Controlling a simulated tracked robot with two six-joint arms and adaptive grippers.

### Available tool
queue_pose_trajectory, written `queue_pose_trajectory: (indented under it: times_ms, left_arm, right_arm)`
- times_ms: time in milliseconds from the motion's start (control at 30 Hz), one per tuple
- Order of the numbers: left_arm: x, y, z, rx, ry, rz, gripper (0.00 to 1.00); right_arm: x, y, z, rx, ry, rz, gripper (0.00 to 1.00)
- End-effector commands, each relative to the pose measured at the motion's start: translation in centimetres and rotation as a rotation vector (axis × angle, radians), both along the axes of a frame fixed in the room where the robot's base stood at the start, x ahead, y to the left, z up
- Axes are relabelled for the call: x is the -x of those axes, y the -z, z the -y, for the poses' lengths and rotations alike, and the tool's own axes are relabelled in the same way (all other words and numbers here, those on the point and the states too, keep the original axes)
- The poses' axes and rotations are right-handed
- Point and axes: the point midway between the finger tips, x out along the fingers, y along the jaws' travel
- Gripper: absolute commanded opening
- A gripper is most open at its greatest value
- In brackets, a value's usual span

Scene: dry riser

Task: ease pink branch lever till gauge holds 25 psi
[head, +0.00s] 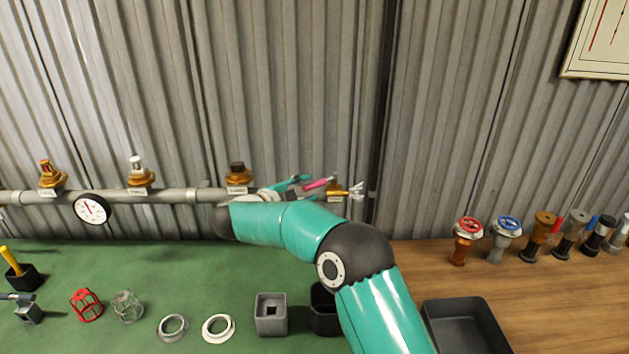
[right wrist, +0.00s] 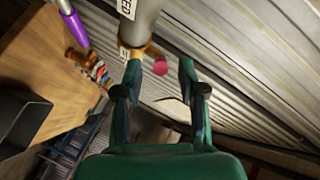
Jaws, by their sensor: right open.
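The pink branch lever (head: 318,184) sticks out from the wall pipe (head: 110,195) near its right end. In the right wrist view its round pink end (right wrist: 160,67) shows between my open fingers, with no clear contact. My right gripper (head: 297,187) is at the lever, partly hidden by its own arm; it is open in the right wrist view (right wrist: 160,80). The round white gauge (head: 91,209) hangs on the pipe at the left; its needle is too small to read. My left gripper is not in view.
Brass valves (head: 139,175) line the pipe. A purple lever (right wrist: 73,25) lies left of my fingers in the right wrist view. Rings and cages lie on the green mat (head: 200,270). A dark tray (head: 465,325) and several fittings (head: 467,240) occupy the wooden bench at right.

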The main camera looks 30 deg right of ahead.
Motion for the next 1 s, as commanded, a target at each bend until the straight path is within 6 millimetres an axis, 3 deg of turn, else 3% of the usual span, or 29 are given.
queue_pose_trajectory:
  times_ms: [200, 600, 667, 867, 1000]
  left_arm:
    - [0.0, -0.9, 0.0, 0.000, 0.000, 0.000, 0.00]
    - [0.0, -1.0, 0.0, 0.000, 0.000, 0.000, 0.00]
    - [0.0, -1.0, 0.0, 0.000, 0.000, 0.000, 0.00]
    - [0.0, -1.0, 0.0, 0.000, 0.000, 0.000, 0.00]
    - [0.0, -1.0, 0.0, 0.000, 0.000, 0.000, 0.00]
  right_arm:
    - [-1.0, 0.5, 2.6, 0.000, 0.000, -0.001, 0.40]
    - [-1.2, 0.8, 3.3, 0.000, -0.001, 0.000, 0.40]
    - [-1.2, 0.8, 3.3, 0.000, -0.001, 0.000, 0.34]
    - [-1.2, 0.8, 3.2, 0.000, -0.001, 0.000, 0.00]
    - [-1.2, 0.8, 3.3, -0.001, -0.001, -0.001, 0.00]
